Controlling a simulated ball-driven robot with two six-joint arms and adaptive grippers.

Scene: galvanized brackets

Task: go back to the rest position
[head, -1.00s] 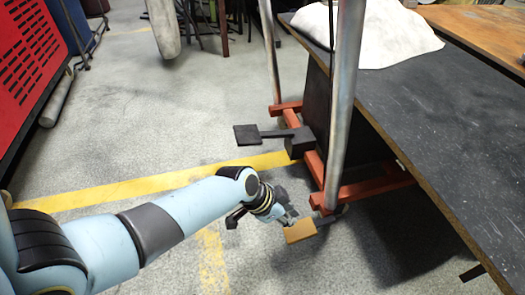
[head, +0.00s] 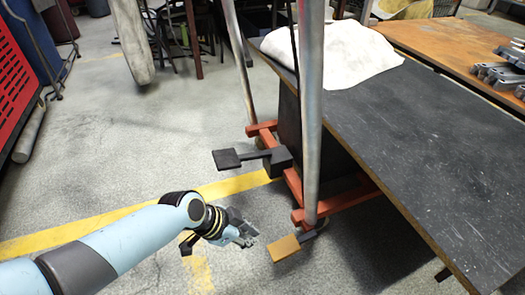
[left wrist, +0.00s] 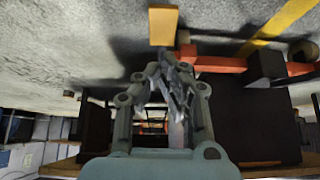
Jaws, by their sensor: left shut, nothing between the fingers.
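My left gripper (head: 246,236) is at the end of my light blue arm, low over the concrete floor in the head view. It is shut and empty. It is left of the orange pedal (head: 284,248) and apart from the red-orange frame. In the left wrist view its fingers (left wrist: 172,80) come together at the middle of the picture. My right gripper is not in view.
A black-topped table (head: 400,120) stands at the right with a white cloth (head: 335,55) on it. A steel post (head: 309,120) rises from the red-orange frame (head: 340,203). Grey metal brackets (head: 500,72) lie at the far right. Open floor (head: 110,150) is at the left.

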